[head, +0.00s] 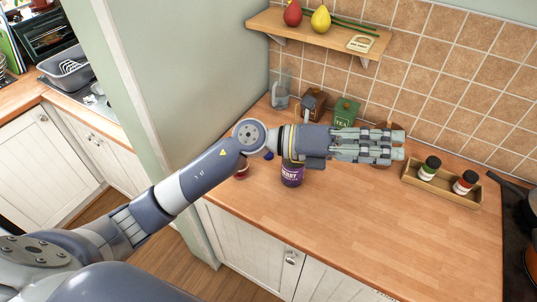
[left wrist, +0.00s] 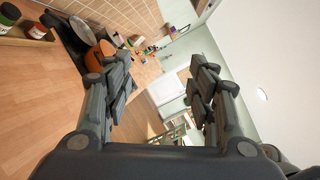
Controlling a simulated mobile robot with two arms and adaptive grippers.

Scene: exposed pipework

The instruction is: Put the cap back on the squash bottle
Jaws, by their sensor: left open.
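A purple bottle with a pale-lettered label (head: 292,175) stands on the wooden worktop in the head view. It seems to be the squash bottle; its top is hidden behind my left wrist. A dark red thing (head: 242,171) shows below my left forearm, to the left of the bottle, mostly hidden. I cannot make out a loose cap. My left gripper (head: 398,145) reaches across above the worktop, its fingers pointing right, past the bottle. It is open, with nothing between its fingers in the left wrist view (left wrist: 162,85). My right gripper is not in view.
A wooden tray (head: 438,190) with two spice jars stands at the right, near the dark hob (head: 515,240). A green tea tin (head: 345,110), a brown box (head: 313,103) and a glass (head: 281,92) stand along the back. A shelf (head: 330,38) hangs above. The front worktop is clear.

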